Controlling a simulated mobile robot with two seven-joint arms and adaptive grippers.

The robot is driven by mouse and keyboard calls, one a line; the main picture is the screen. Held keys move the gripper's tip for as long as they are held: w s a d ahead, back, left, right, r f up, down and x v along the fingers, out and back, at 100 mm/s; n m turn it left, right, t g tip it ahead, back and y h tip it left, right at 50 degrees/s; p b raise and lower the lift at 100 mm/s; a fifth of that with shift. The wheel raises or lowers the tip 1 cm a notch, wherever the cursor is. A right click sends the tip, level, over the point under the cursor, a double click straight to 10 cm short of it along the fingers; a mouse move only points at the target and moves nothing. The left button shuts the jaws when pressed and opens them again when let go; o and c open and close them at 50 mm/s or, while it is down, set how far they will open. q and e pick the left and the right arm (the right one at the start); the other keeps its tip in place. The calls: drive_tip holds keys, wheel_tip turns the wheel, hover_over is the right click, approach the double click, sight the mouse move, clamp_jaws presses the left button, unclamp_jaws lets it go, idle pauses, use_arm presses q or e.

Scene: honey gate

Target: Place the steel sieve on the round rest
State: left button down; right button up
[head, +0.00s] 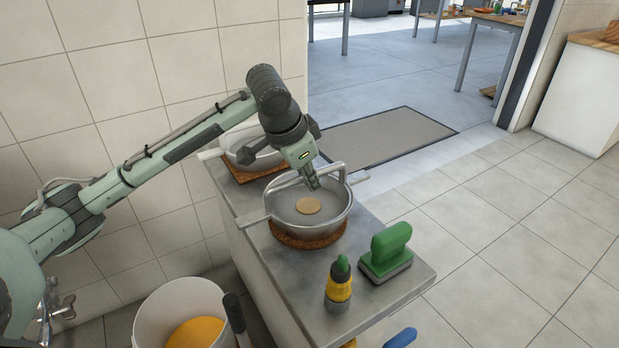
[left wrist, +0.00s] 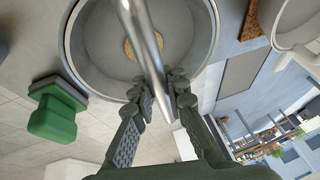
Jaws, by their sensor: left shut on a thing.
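The steel sieve (head: 273,207) is a round bowl with an arched bar handle and side lugs, over the round brown rest (head: 300,242) on the counter. It looks level. The rest shows below its front edge; I cannot tell whether the two touch. A tan disc (head: 308,205) shows at the bottom of the bowl. My left gripper (head: 314,184) is shut on the sieve's bar handle. In the left wrist view, the fingers (left wrist: 163,105) sit on either side of the bar, with the sieve (left wrist: 95,50) beyond. My right gripper is not in view.
A second bowl (head: 240,140) stands behind on a square brown rest (head: 262,177). A yellow bottle (head: 339,288) and a green-handled block (head: 388,249) stand near the counter's front. A white bucket (head: 150,320) is on the floor at left. A tiled wall borders the counter.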

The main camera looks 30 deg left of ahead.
use_arm(q)
drive_tip(key=shift+f, duration=0.1)
drive_tip(key=c, duration=1.7)
unclamp_jaws()
drive_tip(key=shift+o, duration=0.8)
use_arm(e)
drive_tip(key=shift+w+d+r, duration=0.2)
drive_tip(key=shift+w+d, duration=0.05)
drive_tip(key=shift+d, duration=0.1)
use_arm(q)
drive_tip(key=v, duration=1.2)
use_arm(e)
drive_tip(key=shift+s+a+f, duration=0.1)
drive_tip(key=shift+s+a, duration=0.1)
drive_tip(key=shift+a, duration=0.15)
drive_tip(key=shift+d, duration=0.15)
